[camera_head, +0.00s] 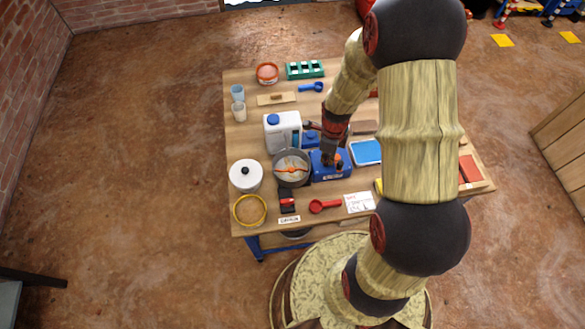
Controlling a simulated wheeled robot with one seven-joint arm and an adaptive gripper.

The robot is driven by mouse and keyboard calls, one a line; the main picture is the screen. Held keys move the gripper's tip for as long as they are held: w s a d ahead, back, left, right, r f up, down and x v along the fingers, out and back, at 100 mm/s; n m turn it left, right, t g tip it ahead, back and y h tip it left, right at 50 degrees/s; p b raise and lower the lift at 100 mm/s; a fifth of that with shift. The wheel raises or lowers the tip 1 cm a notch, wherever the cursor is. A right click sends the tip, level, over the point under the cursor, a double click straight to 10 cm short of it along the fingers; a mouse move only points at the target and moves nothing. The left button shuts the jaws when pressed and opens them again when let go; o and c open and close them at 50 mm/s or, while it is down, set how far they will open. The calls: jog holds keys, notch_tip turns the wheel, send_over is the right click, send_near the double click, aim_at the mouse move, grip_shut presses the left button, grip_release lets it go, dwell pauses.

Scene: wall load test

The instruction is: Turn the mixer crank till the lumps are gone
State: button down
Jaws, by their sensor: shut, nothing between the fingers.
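The mixer has a blue body (322,176) on the table, with a dark round bowl (277,176) at its left. Pale contents and an orange paddle (291,169) show in the bowl. Whether there are lumps is too small to tell. A small orange part, perhaps the crank knob (338,158), shows on top of the blue body. My gripper (329,158) points down over the blue body, close beside that orange part. It is shut and empty. My arm hides part of the mixer, and I cannot tell whether the fingers touch it.
A white jug (283,131) stands just behind the bowl. A red scoop (322,206) lies in front, a blue tray (366,152) at right.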

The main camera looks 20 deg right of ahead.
jog(key=shift+f, duration=0.25)
jog(key=shift+r+p, duration=0.65)
jog(key=shift+r, duration=0.15)
jog(key=shift+s, duration=0.1)
dwell(0.5)
